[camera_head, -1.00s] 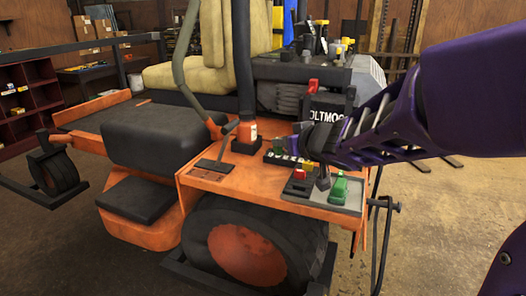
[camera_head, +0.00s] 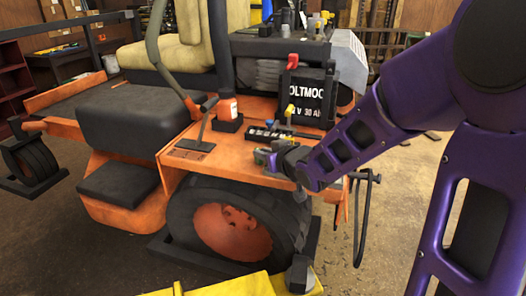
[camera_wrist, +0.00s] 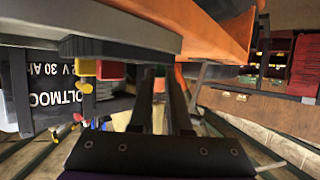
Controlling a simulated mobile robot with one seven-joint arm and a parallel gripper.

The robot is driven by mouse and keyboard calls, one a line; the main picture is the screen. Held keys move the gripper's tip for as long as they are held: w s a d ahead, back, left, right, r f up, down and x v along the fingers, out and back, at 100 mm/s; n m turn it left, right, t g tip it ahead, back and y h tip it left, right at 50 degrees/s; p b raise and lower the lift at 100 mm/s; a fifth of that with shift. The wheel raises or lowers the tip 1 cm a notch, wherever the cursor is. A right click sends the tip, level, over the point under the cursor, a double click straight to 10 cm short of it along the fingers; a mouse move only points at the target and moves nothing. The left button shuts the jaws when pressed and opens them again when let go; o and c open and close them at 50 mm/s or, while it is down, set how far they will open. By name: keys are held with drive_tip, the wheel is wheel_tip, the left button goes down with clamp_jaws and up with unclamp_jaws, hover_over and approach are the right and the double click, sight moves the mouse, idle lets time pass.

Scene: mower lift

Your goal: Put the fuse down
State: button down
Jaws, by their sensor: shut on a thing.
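My gripper (camera_head: 264,157) is at the front right edge of the orange mower deck (camera_head: 205,160). It is shut, with its dark fingers (camera_wrist: 160,85) close together in the wrist view. The dark fuse strip (camera_head: 262,133) lies on the deck just behind my gripper. A yellow piece (camera_head: 290,109) stands in front of the black battery (camera_head: 306,96). In the wrist view a red block (camera_wrist: 111,70) and a yellow piece (camera_wrist: 84,88) show beside the battery.
A grey slab (camera_wrist: 100,25) is close above the fingers in the wrist view. The mower's wheel (camera_head: 233,228) is below my gripper. A yellow lift part (camera_head: 225,287) is at the bottom. A black bent rod (camera_head: 363,215) hangs to the right, with open floor beyond.

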drive_tip(key=shift+f, duration=0.2)
drive_tip(key=c, duration=0.9)
unclamp_jaws()
drive_tip(key=shift+r, duration=0.1)
drive_tip(key=shift+o, duration=0.2)
drive_tip(key=shift+r, duration=0.2)
